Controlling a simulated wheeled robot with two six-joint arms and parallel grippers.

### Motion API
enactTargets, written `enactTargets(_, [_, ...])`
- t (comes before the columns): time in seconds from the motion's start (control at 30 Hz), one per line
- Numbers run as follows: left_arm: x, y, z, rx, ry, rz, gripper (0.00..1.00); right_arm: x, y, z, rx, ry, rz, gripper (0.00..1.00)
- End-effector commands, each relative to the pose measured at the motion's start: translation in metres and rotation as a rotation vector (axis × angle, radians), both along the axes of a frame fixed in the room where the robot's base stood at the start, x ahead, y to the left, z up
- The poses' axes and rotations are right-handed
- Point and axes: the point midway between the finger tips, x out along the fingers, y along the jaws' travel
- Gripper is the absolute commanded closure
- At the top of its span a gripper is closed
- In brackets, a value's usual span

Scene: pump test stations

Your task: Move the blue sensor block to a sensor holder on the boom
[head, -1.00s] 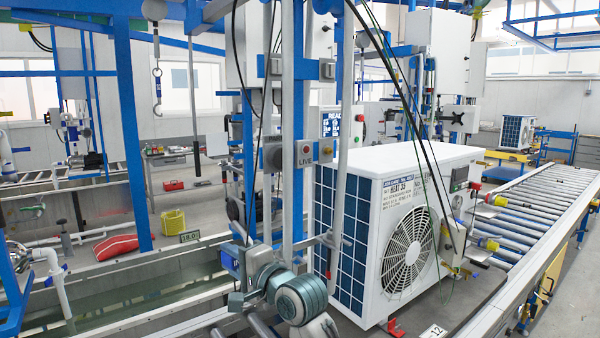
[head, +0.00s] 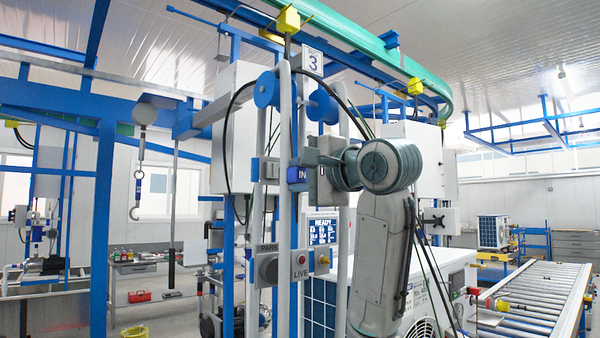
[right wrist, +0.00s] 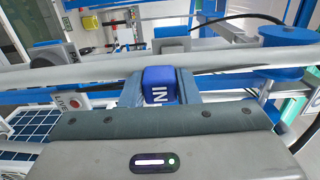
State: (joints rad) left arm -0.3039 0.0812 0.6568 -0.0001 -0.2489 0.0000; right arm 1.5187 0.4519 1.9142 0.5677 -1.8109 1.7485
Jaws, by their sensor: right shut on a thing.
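The blue sensor block (head: 297,175), marked IN, is in my right gripper (head: 303,177), beside the upright grey posts. In the right wrist view the block (right wrist: 159,84) sits between the two fingers of the right gripper (right wrist: 159,92), with a grey pipe passing just beyond it. A grey bracket (head: 267,170) is on the left post, left of the block. A grey plate (head: 322,184) with a dark mark is just right of it, partly hidden by my wrist. I cannot tell whether the block touches either. My left gripper is out of view.
Blue reels (head: 266,90) and dark hoses hang above the block. The PARK and LIVE panel (head: 284,266) and a READY screen (head: 322,229) are below it. The white heat pump unit (head: 440,285) stands at lower right, beside a roller conveyor (head: 530,297).

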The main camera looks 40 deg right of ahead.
Motion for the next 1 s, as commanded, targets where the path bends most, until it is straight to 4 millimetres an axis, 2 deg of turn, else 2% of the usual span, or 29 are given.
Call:
enactTargets(0.03, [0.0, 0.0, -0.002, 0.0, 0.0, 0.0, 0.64, -0.009, -0.005, 0.007, 0.0, -0.003, -0.008, 1.0])
enactTargets(0.17, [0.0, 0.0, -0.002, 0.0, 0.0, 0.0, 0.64, -0.02, -0.011, 0.016, 0.0, -0.001, -0.019, 1.0])
enactTargets(0.53, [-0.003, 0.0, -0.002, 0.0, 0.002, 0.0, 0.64, -0.021, -0.011, 0.018, -0.001, 0.0, -0.02, 1.0])
enactTargets(0.73, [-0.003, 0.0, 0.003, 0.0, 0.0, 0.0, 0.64, -0.014, -0.011, 0.019, 0.0, 0.001, -0.02, 1.0])
enactTargets(1.0, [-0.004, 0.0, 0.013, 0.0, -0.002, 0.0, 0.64, 0.011, -0.008, 0.019, -0.001, 0.003, -0.02, 1.0])
